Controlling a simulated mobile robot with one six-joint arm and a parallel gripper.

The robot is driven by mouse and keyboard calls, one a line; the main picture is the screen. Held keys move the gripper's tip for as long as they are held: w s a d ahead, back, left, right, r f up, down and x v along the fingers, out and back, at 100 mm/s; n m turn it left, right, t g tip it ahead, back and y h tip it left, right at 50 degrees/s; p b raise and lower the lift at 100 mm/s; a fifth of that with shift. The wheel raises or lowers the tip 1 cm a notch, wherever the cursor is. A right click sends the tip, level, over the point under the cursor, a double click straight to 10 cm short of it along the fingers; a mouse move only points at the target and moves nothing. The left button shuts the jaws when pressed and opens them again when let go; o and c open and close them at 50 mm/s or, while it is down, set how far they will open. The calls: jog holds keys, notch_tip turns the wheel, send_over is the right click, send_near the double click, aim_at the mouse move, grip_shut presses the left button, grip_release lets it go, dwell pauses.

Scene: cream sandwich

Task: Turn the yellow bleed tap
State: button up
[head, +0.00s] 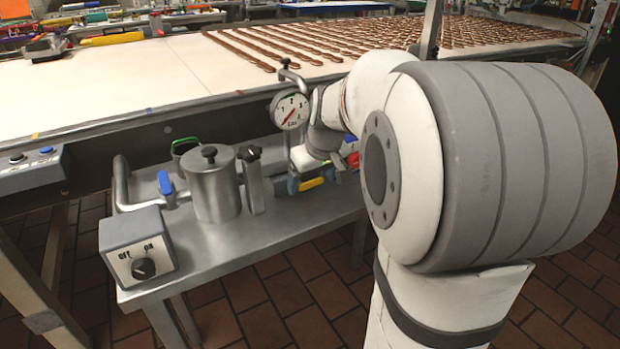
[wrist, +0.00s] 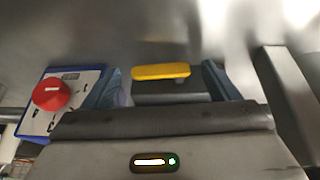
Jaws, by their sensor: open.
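The yellow bleed tap (wrist: 161,72) is a short flat bar handle, level across the upper middle of the wrist view, on a dark grey body. My gripper (wrist: 161,78) is open, with one bluish finger to the left of the tap and one to the right. The tap lies between the fingertips, with gaps at both ends. I cannot tell how deep it sits between them. In the head view the yellow tap (head: 311,184) shows just below my wrist, and my arm hides much of what is around it.
A red knob on a blue-edged box (wrist: 51,94) is left of the gripper in the wrist view. On the steel bench (head: 240,243) stand a metal pot (head: 212,190), a blue-handled valve (head: 165,184), a dial gauge (head: 290,110) and an off/on switch box (head: 138,246). A conveyor (head: 130,75) runs behind.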

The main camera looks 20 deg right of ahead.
jog(key=shift+c, duration=0.5)
jog(key=c, duration=0.9)
jog(key=shift+d+f+y, duration=0.1)
jog(key=shift+y, duration=0.3)
jog(key=o, duration=1)
jog(key=p+v, duration=0.2)
jog(key=v, duration=0.5)
jog(key=shift+r, duration=0.4)
